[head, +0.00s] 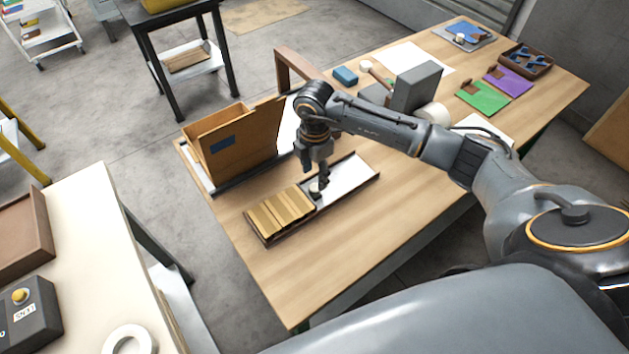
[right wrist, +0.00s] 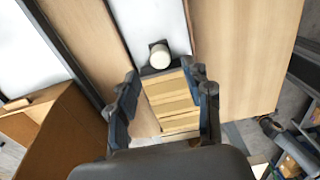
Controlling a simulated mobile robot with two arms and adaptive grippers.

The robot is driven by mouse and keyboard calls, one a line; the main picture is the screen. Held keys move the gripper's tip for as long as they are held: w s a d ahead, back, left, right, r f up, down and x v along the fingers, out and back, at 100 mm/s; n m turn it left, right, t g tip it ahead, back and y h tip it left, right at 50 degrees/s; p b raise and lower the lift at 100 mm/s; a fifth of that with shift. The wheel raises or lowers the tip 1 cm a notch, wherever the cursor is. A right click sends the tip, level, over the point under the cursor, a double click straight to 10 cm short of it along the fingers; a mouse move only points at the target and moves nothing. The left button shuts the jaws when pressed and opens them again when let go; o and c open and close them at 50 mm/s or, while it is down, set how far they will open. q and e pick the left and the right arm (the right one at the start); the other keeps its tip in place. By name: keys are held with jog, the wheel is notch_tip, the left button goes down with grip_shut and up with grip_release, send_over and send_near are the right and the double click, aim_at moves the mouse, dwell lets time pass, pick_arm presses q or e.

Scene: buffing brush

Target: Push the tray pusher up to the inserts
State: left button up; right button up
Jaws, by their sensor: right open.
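The tray (head: 348,178) is long and shallow with a pale bare floor, and lies on the wooden table. Several tan wooden inserts (head: 280,211) lie side by side in its near-left part; they also show in the right wrist view (right wrist: 170,105). The tray pusher (head: 316,188) has a pale round knob (right wrist: 159,55) on a dark base and stands at the inserts' inner end. I cannot tell whether it touches them. My right gripper (head: 319,176) is open and empty, pointing down over the pusher; its fingers (right wrist: 165,98) straddle the inserts in the right wrist view. My left gripper is out of view.
An upright wooden box with a blue patch (head: 235,145) stands left of the tray. Grey blocks (head: 415,88), a blue item (head: 345,76) and green (head: 484,97) and purple (head: 508,81) sheets lie farther back. Table is clear in front of the tray.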

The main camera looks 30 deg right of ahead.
aim_at(315, 186)
jog(key=shift+f+p, duration=0.35)
jog(key=shift+f, duration=2.35)
grip_shut()
